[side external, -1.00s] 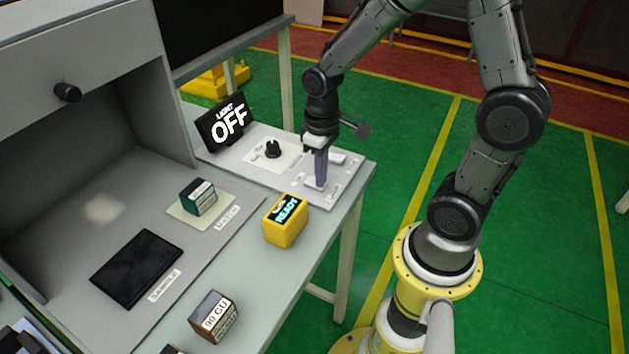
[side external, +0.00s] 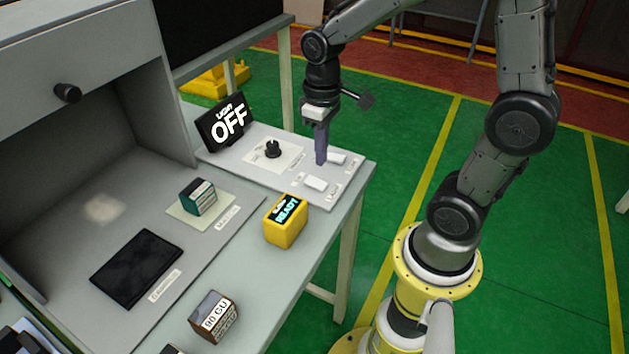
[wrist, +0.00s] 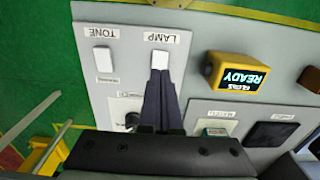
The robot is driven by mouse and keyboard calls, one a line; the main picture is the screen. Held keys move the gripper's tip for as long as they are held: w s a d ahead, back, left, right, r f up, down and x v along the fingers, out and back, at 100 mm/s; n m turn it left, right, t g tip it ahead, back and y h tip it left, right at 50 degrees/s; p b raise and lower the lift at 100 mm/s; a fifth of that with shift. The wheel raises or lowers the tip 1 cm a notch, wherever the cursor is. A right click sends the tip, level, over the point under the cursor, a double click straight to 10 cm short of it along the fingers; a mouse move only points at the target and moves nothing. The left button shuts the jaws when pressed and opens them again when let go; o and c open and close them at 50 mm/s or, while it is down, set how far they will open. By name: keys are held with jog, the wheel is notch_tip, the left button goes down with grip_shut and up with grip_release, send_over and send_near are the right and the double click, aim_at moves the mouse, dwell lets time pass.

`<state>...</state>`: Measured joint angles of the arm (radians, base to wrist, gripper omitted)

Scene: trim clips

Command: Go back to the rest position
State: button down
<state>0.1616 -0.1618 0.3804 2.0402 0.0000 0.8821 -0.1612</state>
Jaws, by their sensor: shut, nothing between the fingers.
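My gripper (side external: 321,160) is shut and empty. In the side view its fingertips hang a little above the control panel (side external: 240,160), beside the white switches. In the wrist view the gripper (wrist: 160,78) points toward the white switch (wrist: 160,60) labelled LAMP. The picture does not clearly show a gap, but in the side view the fingers look apart from the panel. The other white switch (wrist: 103,59), labelled TONE, is to its left in the wrist view.
A sign (side external: 226,124) reads LIGHT OFF beside a black knob (side external: 273,149). A yellow READY meter (side external: 284,224), a teal block (side external: 198,199), a black sample plate (side external: 137,268) and a 90 GU block (side external: 214,317) sit on the bench. Air above the panel is clear.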

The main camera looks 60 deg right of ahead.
jog(key=shift+r, duration=0.5)
jog(key=s+a+r+t, duration=0.3)
jog(key=s+r, duration=0.1)
jog(key=r, duration=0.4)
jog(key=s+a+t, duration=0.1)
jog(key=s+t, duration=0.1)
jog(key=s, duration=0.5)
jog(key=shift+s+a+r+t, duration=0.2)
jog(key=shift+a+r+t, duration=0.05)
jog(key=shift+r+t, duration=0.1)
